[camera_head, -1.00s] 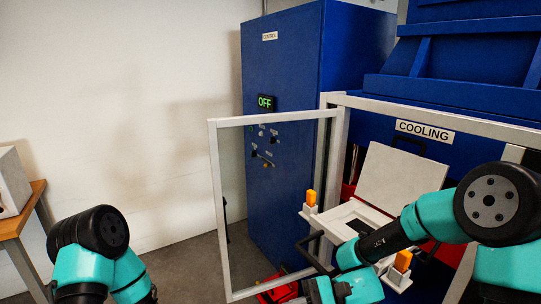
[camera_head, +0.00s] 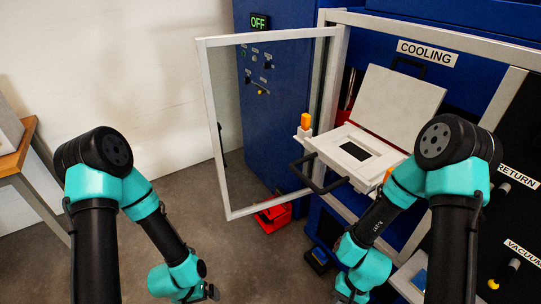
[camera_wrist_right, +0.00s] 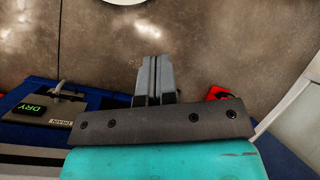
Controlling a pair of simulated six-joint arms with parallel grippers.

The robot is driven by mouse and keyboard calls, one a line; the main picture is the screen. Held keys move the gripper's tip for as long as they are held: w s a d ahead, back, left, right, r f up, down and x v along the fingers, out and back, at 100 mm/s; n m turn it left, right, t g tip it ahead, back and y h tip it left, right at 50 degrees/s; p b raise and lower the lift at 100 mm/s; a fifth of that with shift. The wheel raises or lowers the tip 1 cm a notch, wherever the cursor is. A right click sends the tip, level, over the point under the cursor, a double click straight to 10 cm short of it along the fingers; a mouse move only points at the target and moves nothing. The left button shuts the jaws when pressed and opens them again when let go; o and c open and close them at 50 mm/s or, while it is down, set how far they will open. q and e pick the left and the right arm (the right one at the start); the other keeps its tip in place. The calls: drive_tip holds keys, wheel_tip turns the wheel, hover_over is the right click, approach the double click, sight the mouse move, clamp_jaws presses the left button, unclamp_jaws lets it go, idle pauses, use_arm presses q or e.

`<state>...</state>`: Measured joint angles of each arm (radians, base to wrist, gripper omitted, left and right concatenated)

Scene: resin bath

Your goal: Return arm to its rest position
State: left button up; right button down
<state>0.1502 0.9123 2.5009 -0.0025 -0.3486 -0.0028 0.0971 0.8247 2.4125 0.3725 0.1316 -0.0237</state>
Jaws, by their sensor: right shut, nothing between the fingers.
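My right arm (camera_head: 405,183) bends down in front of the machine in the head view. Its hand is at the bottom edge, below and apart from the white open-lidded box, and its fingertips are cut off there. In the right wrist view my right gripper (camera_wrist_right: 153,63) points at the grey floor, its two fingers together with nothing between them. My left arm (camera_head: 165,235) hangs down over the floor at the left. My left gripper (camera_head: 211,292) shows only in small part at the bottom edge; its fingers cannot be made out.
The white box (camera_head: 353,152) stands with its lid (camera_head: 400,105) raised at the cooling opening. A red box (camera_head: 273,217) lies on the floor. A wooden table (camera_head: 17,155) stands far left.

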drive_tip(key=shift+w+d+f+n+t+h, duration=0.15)
drive_tip(key=shift+w+d+f+n+t, duration=0.15)
drive_tip(key=shift+w+f+n+t, duration=0.35)
drive_tip(key=shift+w+d+f+n+t+h, duration=0.2)
drive_tip(key=shift+w+d+f+n+t, duration=0.25)
drive_tip(key=shift+f, duration=0.4)
drive_tip(key=shift+w+d+f+n+t+h, duration=0.2)
drive_tip(key=shift+w+f+n+t, duration=0.15)
drive_tip(key=shift+f+t, duration=0.35)
